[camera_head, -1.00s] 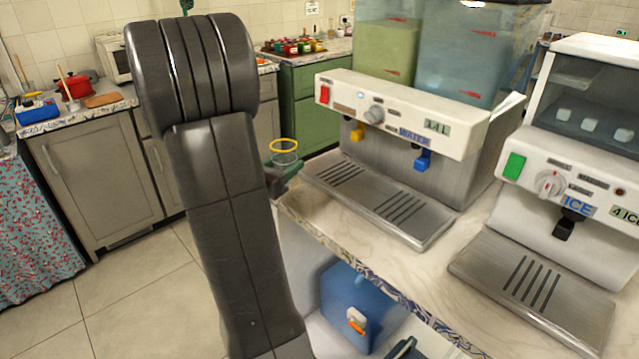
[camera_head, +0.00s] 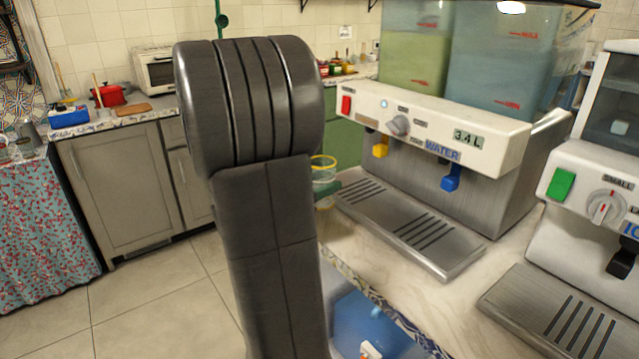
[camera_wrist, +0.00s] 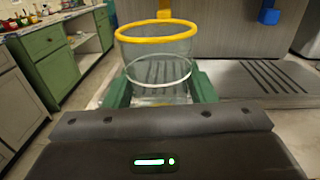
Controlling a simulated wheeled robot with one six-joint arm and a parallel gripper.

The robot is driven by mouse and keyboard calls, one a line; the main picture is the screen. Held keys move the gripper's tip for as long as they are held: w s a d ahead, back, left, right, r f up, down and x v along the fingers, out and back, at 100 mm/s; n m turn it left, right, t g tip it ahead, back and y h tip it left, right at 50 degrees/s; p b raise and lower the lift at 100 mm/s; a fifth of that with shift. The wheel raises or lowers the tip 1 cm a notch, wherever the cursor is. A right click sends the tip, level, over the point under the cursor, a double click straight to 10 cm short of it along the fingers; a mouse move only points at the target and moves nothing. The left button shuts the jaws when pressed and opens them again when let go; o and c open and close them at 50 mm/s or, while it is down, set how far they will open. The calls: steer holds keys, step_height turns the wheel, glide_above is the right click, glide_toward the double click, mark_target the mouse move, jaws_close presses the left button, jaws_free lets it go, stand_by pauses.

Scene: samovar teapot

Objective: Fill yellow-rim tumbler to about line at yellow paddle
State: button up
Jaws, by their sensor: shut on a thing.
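The clear tumbler with a yellow rim (camera_wrist: 157,70) stands upright in my gripper (camera_wrist: 160,92), whose green fingers are shut on it from both sides. A white line runs around its lower part, and I see no liquid in it. In the head view the tumbler (camera_head: 323,172) shows beside my arm, just left of the drink dispenser (camera_head: 430,125). The yellow paddle (camera_head: 380,147) hangs under the dispenser's left side, below the yellow-green tank (camera_head: 412,50). In the wrist view the yellow paddle (camera_wrist: 164,14) is behind and above the tumbler. My arm hides part of the gripper in the head view.
A blue paddle (camera_head: 451,178) marked WATER hangs to the right, above the slotted drip tray (camera_head: 460,262). The display (camera_head: 468,138) reads 3.4 L, and a red switch (camera_head: 346,104) sits at the left. An ice machine (camera_head: 600,200) stands at the right.

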steer(key=p+x, duration=0.2)
steer(key=x, duration=0.3)
steer(key=p+x, duration=0.3)
steer(key=x, duration=0.1)
steer(key=shift+d+r, duration=0.15)
steer(key=shift+d, duration=0.35)
steer(key=shift+w+d+f+b, duration=0.25)
steer(key=shift+d+f+b, duration=0.15)
steer(key=shift+b, duration=0.35)
steer(key=shift+r+b+x, duration=0.25)
steer(key=shift+b+x, duration=0.5)
steer(key=shift+x, duration=0.3)
steer(key=shift+b+x, duration=0.5)
steer(key=shift+x, duration=0.45)
steer(key=shift+s, duration=0.1)
stand_by(2.4)
steer(key=shift+b+v, duration=1.2)
steer(key=shift+v, duration=1.3)
